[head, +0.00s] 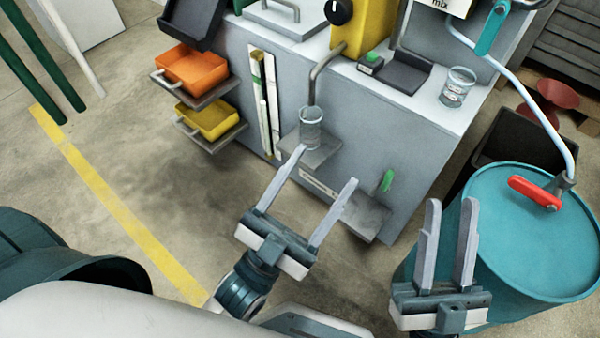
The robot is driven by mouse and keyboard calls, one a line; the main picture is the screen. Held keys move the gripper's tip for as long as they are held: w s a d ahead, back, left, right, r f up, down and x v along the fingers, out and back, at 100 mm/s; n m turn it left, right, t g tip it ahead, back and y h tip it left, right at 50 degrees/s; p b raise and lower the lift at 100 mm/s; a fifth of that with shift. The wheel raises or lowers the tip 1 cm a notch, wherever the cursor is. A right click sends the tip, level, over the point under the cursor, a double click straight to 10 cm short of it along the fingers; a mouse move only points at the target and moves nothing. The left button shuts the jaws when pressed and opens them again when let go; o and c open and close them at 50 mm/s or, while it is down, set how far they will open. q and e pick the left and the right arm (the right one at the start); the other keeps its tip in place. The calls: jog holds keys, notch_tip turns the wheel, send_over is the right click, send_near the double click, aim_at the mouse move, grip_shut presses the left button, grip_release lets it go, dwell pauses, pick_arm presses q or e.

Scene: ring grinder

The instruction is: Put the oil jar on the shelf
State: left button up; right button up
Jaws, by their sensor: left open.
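Two clear glass jars are in the head view, and I cannot tell which is the oil jar. One glass jar (311,128) stands upright on a small grey ledge (325,154) below a bent metal spout. The other glass jar (458,88) stands on the grey counter near its right end. My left gripper (327,166) is open and empty, its fingers pointing toward the ledge, with the left fingertip near the first jar in the picture. My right gripper (451,203) is open and empty, in front of the teal drum.
The teal drum (525,220) with a red-handled tap (535,192) stands at the right. Orange (191,70) and yellow (212,120) bins sit on side ledges.

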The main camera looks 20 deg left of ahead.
pick_arm(q)
jog(key=r+n, duration=0.1)
jog(key=n, duration=0.1)
jog(key=s+a+r+n+t+y, duration=0.1)
jog(key=n, duration=0.1)
jog(key=s+a+r+n+t, duration=0.1)
jog(key=shift+s+n+y, duration=0.25)
jog(key=shift+n+y, duration=0.15)
